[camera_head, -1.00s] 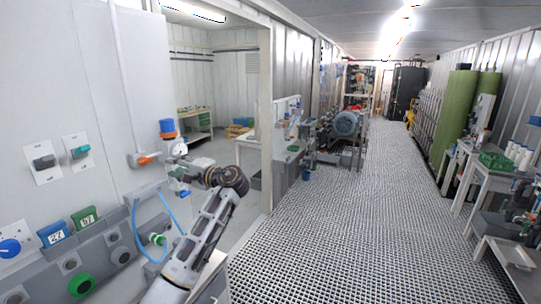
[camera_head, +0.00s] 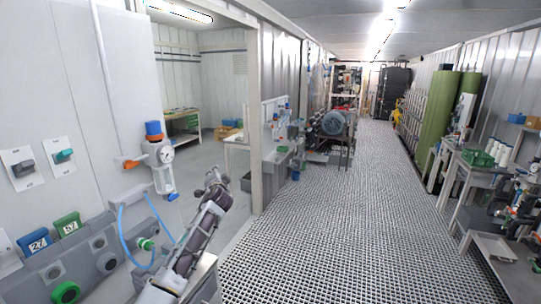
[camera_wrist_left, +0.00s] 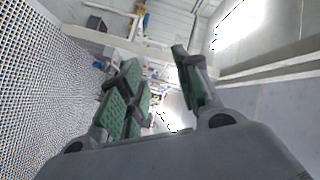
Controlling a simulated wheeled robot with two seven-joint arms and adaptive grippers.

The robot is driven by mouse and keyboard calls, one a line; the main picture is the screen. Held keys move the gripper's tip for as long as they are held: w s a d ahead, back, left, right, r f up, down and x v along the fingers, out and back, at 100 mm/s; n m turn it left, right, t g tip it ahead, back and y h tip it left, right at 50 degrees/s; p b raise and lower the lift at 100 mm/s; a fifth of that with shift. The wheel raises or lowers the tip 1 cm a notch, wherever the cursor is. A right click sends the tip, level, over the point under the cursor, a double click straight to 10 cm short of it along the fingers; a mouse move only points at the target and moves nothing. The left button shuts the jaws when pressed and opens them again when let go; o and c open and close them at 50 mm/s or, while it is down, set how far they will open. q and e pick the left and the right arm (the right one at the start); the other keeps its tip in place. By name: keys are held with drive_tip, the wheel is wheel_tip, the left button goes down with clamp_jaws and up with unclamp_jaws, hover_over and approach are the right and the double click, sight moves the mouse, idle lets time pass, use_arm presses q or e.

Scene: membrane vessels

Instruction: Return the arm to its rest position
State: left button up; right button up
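My left arm (camera_head: 190,245) comes up from the lower left in the head view. Its gripper (camera_head: 215,186) is at the upper end, right of the wall panel and apart from it. In the left wrist view the gripper (camera_wrist_left: 157,65) shows two green-padded fingers spread apart with nothing between them. The gripper is open and empty. My right gripper is not in view.
The grey wall panel (camera_head: 75,262) carries switches, tags and a blue hose (camera_head: 124,232). A blue-capped unit with a gauge (camera_head: 162,165) hangs beside the doorway. The grating floor (camera_head: 330,220) is clear. A bench (camera_head: 470,178) stands at right.

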use_arm(q)
drive_tip(key=s+d+f+n+g+h, duration=0.1)
drive_tip(key=s+f+h, duration=0.1)
drive_tip(key=f, duration=1.3)
drive_tip(key=s+f+n+g+h, duration=0.2)
drive_tip(key=f+h, duration=0.1)
drive_tip(key=f, duration=1.2)
drive_tip(key=s+a+f+n+g+b, duration=0.1)
drive_tip(key=s+f, duration=0.5)
drive_tip(key=f, duration=0.4)
drive_tip(key=s+a+f+g, duration=0.1)
drive_tip(key=s+f+g, duration=0.1)
drive_tip(key=s+f, duration=0.55)
drive_tip(key=s+a+f+n+g+b, duration=0.1)
drive_tip(key=s+f, duration=0.4)
drive_tip(key=f, duration=0.6)
drive_tip(key=s+a+f+n+g, duration=0.1)
drive_tip(key=s+f+g, duration=0.1)
drive_tip(key=s+f, duration=1)
drive_tip(key=s+a+f+g, duration=0.1)
drive_tip(key=s+f+g, duration=0.2)
drive_tip(key=s+f, duration=0.9)
drive_tip(key=s+f+g+b, duration=0.1)
drive_tip(key=s, duration=1.6)
drive_tip(key=s+f+g, duration=0.2)
drive_tip(key=s, duration=1.6)
drive_tip(key=shift+s+a+f+y+b, duration=0.15)
drive_tip(key=shift+a+f+y+b, duration=0.15)
drive_tip(key=shift+y+b, duration=0.1)
